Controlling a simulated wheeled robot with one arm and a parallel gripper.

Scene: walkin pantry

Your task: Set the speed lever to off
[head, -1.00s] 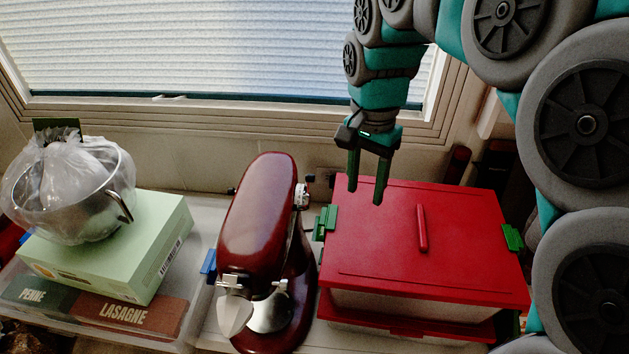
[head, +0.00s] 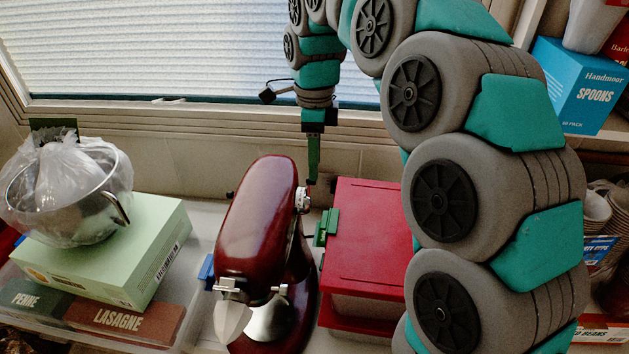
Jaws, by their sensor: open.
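A dark red stand mixer (head: 258,220) stands on the counter, its beater end toward me. On the right side of its head is a small silver fitting (head: 301,199), and a small dark tip with a reddish end shows just above it; I cannot tell which of these is the speed lever or how it is set. My gripper (head: 314,178) points down just behind and right of the mixer head, close to that fitting. Its fingers are seen edge-on and overlap. Nothing shows between them. Whether it touches the mixer is unclear.
A red-lidded box (head: 368,230) with green clips stands right of the mixer, partly behind my arm. On the left, a bagged metal bowl (head: 70,190) sits on a pale green box (head: 105,255). Lasagne (head: 124,318) and penne boxes lie below it. A window (head: 180,50) is behind.

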